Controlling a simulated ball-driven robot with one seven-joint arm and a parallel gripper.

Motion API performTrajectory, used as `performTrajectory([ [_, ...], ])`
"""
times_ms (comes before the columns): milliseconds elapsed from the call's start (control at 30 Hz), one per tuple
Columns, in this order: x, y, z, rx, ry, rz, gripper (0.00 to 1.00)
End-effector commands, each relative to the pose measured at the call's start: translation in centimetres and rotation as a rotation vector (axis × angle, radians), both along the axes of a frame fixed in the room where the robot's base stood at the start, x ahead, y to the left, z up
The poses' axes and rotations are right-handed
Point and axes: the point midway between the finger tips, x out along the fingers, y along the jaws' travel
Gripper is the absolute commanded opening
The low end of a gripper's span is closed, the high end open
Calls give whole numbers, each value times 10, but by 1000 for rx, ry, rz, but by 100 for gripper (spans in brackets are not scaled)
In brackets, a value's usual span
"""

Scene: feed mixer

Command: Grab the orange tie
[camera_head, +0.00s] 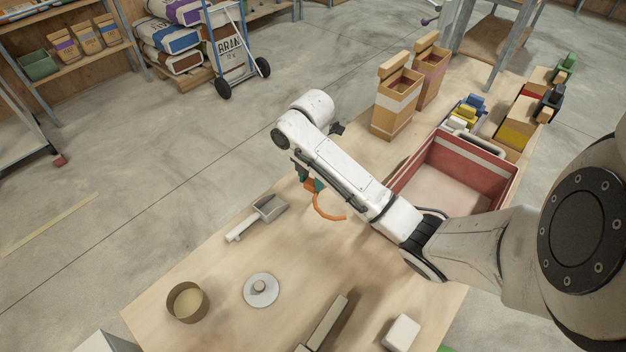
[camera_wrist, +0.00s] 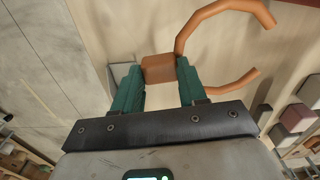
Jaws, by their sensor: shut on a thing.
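The orange tie (camera_head: 327,208) is a curved orange band with a blocky end. It hangs below my wrist in the head view, over the wooden table. In the wrist view the tie's block (camera_wrist: 158,68) sits between the green fingers of my gripper (camera_wrist: 160,82), and its open curved loop (camera_wrist: 252,12) reaches out to the right. My gripper (camera_head: 308,183) is shut on the block. Part of the fingers is hidden by my arm in the head view. I cannot tell whether the tie still touches the table.
A metal scoop (camera_head: 262,212), a round lid (camera_head: 261,289), a round tin (camera_head: 187,302) and a white block (camera_head: 402,332) lie on the table. A red bin (camera_head: 411,172) stands to the right. Paper bags (camera_head: 397,98) stand behind.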

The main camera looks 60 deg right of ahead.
Motion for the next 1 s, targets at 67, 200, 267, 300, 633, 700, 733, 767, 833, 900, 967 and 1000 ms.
performTrajectory([
  [67,-6,19,8,3,-4,2,12],
  [200,-15,36,23,2,1,-1,12],
  [267,-18,44,27,3,0,-1,12],
  [300,-20,49,28,3,1,-2,12],
  [633,-22,66,37,-11,-14,1,12],
  [700,-23,69,38,-10,-16,1,12],
  [733,-24,70,39,-11,-14,1,12],
  [767,-24,70,39,-11,-14,0,12],
  [833,-26,74,40,-8,-13,0,12],
  [900,-28,76,40,-8,-9,1,12],
  [967,-29,78,39,-5,-6,0,12],
  [1000,-30,80,39,-4,-5,1,12],
])
